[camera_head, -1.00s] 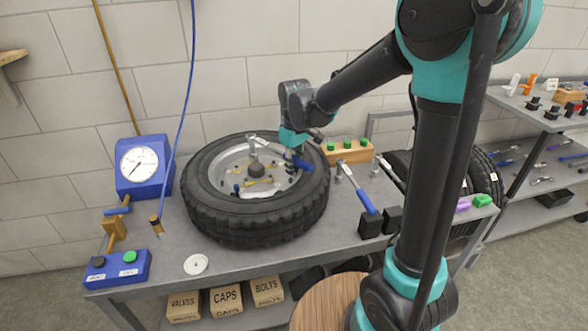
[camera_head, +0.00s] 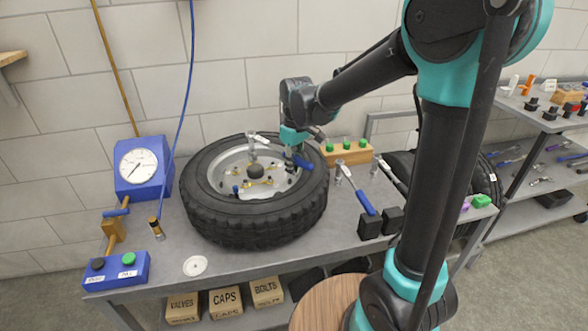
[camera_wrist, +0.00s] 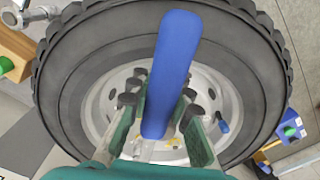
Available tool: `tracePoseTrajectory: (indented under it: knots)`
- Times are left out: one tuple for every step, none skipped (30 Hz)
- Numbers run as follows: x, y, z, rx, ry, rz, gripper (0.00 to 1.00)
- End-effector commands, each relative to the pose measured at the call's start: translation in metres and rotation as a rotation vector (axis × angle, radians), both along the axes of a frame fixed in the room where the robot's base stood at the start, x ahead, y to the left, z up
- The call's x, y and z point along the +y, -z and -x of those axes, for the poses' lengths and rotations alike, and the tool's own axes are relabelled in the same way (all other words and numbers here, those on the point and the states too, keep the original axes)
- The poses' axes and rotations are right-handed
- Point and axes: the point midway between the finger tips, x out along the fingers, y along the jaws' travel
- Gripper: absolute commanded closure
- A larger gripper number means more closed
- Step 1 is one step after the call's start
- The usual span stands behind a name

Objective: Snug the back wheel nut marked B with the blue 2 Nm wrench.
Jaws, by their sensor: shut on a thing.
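The wheel with its black tyre (camera_head: 250,228) lies flat on the bench, its silver rim (camera_head: 215,170) facing up. My gripper (camera_head: 294,152) is over the right back part of the rim, shut on the blue-handled wrench (camera_head: 304,163). The wrench's silver end reaches left to an upright chrome socket (camera_head: 252,148) at the back of the hub. In the wrist view, the blue handle (camera_wrist: 172,75) stands between the fingers of my gripper (camera_wrist: 160,112). I cannot read any B mark, and whether the socket is seated on a nut cannot be told.
Another blue-handled wrench (camera_head: 364,203) leans on a holder to the right, near black blocks (camera_head: 370,222). A wooden block with green knobs (camera_head: 347,153) stands behind. A blue gauge (camera_head: 142,170) and a button box (camera_head: 117,270) are at left.

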Motion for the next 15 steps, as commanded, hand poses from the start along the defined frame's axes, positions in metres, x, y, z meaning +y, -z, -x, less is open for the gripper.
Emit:
tracePoseTrajectory:
  knots:
    - [0.0003,-0.0013,-0.0003,-0.001,0.0,-0.001,1.0]
    - [0.0003,-0.0017,-0.0002,-0.001,0.0,-0.001,1.0]
    - [0.0003,-0.002,-0.0003,-0.001,0.0,-0.001,1.0]
    - [0.0003,-0.002,-0.0003,-0.001,0.0,-0.001,1.0]
    - [0.0003,-0.002,-0.0003,-0.001,0.0,-0.001,1.0]
    - [0.0003,-0.002,-0.0003,-0.001,0.0,-0.001,1.0]
    - [0.0003,-0.002,-0.0003,-0.001,0.0,-0.001,1.0]
    - [0.0003,-0.002,-0.0003,-0.001,0.0,-0.001,1.0]
    - [0.0003,-0.002,-0.0003,-0.001,0.0,-0.001,1.0]
    - [0.0003,-0.002,-0.0003,-0.001,0.0,-0.001,1.0]
    - [0.0003,-0.0022,-0.0003,-0.001,0.0,-0.001,1.0]
    - [0.0003,-0.0027,-0.0003,-0.001,0.0,-0.001,1.0]
    - [0.0004,-0.0031,-0.0002,-0.001,0.0,-0.001,1.0]
    - [0.0003,-0.0037,-0.0002,-0.001,0.0,-0.001,1.0]
    - [0.0003,-0.0047,-0.0002,-0.001,0.0,-0.001,1.0]
